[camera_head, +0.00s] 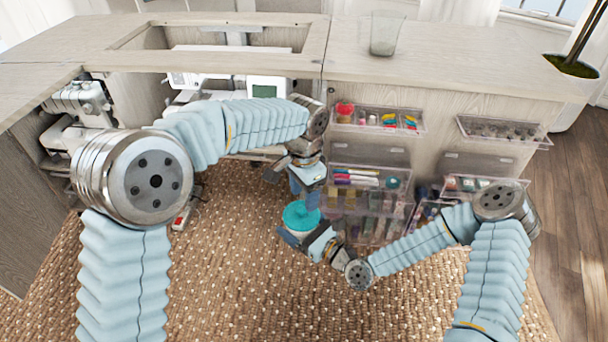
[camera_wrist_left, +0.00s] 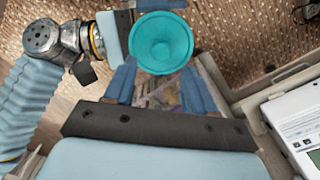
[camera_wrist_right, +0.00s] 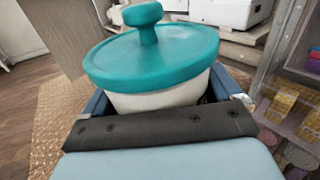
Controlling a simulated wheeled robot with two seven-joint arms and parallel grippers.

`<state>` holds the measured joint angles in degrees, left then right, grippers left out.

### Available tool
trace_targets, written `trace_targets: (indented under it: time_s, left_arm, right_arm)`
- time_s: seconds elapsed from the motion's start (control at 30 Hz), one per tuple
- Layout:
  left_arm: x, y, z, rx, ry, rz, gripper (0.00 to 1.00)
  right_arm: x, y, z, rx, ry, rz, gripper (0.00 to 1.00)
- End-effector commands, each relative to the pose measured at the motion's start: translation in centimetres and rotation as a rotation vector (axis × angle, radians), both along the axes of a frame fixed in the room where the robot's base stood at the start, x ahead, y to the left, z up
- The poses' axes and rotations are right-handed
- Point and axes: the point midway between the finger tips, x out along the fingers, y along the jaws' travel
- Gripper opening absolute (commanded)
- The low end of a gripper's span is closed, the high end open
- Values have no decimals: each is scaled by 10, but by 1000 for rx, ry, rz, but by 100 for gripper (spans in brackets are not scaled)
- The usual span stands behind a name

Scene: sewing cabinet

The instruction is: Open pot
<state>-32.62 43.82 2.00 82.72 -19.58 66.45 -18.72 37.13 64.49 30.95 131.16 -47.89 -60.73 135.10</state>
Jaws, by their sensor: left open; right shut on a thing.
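The pot has a white body (camera_wrist_right: 160,99) and a teal lid (camera_wrist_right: 155,55) with a round knob (camera_wrist_right: 143,14), seated on top. In the head view the lid (camera_head: 301,215) is near the middle, above the woven rug. My right gripper (camera_head: 306,240) is shut on the pot's body from the lower right and holds it about upright. My left gripper (camera_head: 304,188) is open just above the lid. In the left wrist view the lid (camera_wrist_left: 161,43) lies just beyond and between the left fingertips (camera_wrist_left: 157,88), apparently untouched.
A wooden cabinet (camera_head: 450,55) stands behind, with clear drawers (camera_head: 375,120) of sewing supplies close to both grippers. A glass (camera_head: 385,35) stands on its top. Sewing machines (camera_head: 80,105) sit at left. The woven rug (camera_head: 230,275) in front is clear.

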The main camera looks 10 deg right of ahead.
Motion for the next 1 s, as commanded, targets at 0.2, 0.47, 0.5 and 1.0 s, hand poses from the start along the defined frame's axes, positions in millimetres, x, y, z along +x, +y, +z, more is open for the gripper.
trace_targets:
  time_s: [0.2, 0.47, 0.5, 1.0]
  left_arm:
    - [0, 0, -26, 0, 1, 1, 55]
    - [0, 0, -32, -1, 0, 2, 55]
    - [0, 0, -32, -1, 0, 2, 55]
    - [0, 0, -31, -1, 0, 1, 0]
  right_arm:
    - [0, 0, 0, 1, -1, 0, 37]
    - [0, 0, 0, 1, -1, 0, 37]
    - [0, 0, 0, 1, -1, 0, 37]
    - [0, 0, 0, 1, -1, 0, 37]
